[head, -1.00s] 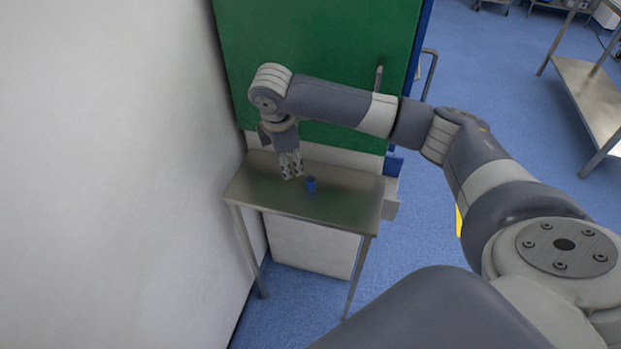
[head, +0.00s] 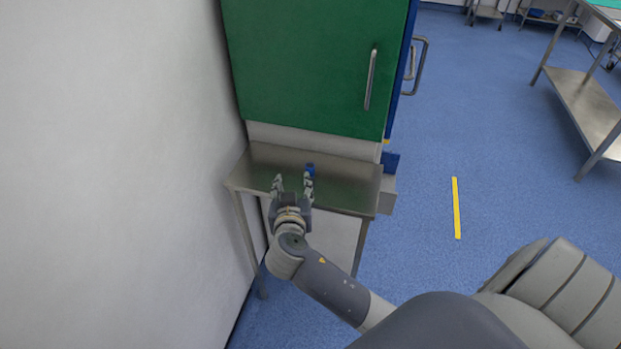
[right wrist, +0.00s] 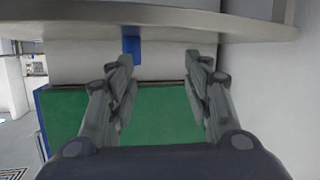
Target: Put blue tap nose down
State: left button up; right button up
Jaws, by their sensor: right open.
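My right gripper (head: 293,180) is open and empty, reaching over the table from the front. Its right finger is in line with the tap; touching or apart I cannot tell. In the right wrist view, which looks upside down, the tap (right wrist: 131,45) shows just beyond the left fingertip, outside the middle of the open jaws (right wrist: 159,58). My left gripper is not in view.
The metal side table (head: 345,190) stands against a green cabinet door (head: 310,65) with a handle. A white wall (head: 120,170) rises close on the left. A blue box (head: 390,162) sits at the table's right. Blue floor lies open to the right.

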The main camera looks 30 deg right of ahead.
aim_at(308, 169)
jog(key=s+d+m+h, duration=0.2)
jog(key=s, duration=0.2)
jog(key=x, duration=0.6)
jog(key=shift+d+p, duration=0.1)
jog(key=shift+p, duration=0.25)
jog(key=shift+w, duration=0.25)
jog(key=w, duration=0.1)
jog(key=w+d+p, duration=0.1)
jog(key=w, duration=0.1)
jog(key=shift+w+d+p, duration=0.3)
jog(key=shift+w+d, duration=0.05)
jog(key=shift+w+d+f, duration=0.2)
jog(key=shift+d, duration=0.15)
jog(key=shift+s, duration=0.15)
jog(key=c, duration=0.8)
jog(key=shift+c, duration=1.3)
pick_arm(q)
jog(key=shift+s+r, duration=0.2)
jog(key=shift+r, duration=0.35)
jog(key=shift+s+r, duration=0.15)
jog(key=shift+r, duration=0.35)
jog(key=shift+a, duration=0.1)
